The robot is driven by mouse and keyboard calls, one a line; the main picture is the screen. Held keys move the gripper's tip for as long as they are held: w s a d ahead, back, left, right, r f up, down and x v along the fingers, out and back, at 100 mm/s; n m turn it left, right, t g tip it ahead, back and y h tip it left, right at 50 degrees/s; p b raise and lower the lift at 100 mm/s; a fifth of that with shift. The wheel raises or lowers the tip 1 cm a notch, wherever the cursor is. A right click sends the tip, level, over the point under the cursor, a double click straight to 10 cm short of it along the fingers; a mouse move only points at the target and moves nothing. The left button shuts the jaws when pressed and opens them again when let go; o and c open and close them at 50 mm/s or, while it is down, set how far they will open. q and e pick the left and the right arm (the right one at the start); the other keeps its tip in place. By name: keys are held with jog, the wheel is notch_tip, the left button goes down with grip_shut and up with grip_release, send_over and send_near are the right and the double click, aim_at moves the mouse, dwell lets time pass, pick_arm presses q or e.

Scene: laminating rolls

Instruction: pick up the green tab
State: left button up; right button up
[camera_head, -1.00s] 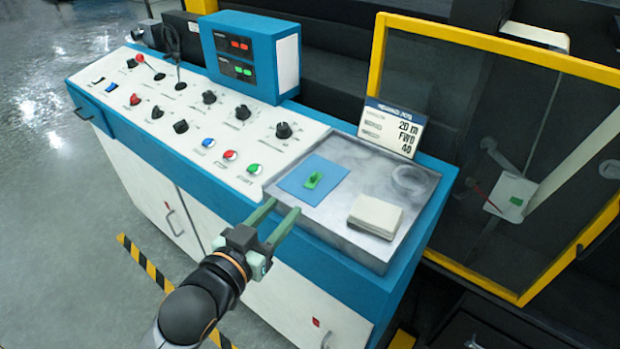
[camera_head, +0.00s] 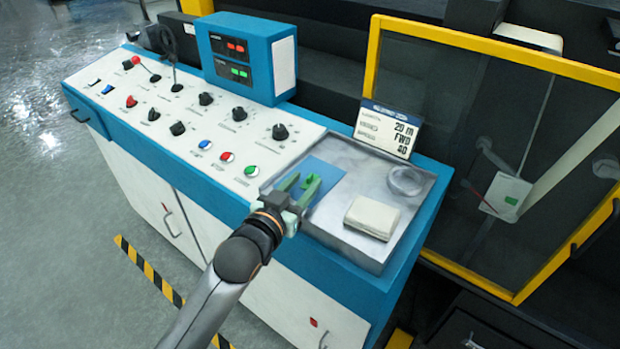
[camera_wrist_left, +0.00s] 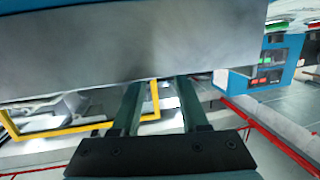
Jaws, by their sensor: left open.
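The green tab (camera_head: 308,181) lies on a blue square sheet (camera_head: 326,174) at the left of the metal tray. My left gripper (camera_head: 302,183) is open, and in the head view its two fingers show on either side of the tab. I cannot tell how high the fingers are above the sheet. The left wrist view shows the open fingers (camera_wrist_left: 158,100) with nothing seen between them; the tab does not show there. My right gripper is not in view.
The metal tray (camera_head: 362,165) also holds a folded pale cloth (camera_head: 372,217) and a clear ring (camera_head: 405,180). A sign (camera_head: 387,129) stands at the tray's back edge. Knobs and buttons cover the white panel (camera_head: 190,110) to the left. A yellow-framed guard (camera_head: 440,33) stands at the right.

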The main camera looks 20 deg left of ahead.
pick_arm(q)
jog(key=shift+x, duration=0.95)
grip_shut()
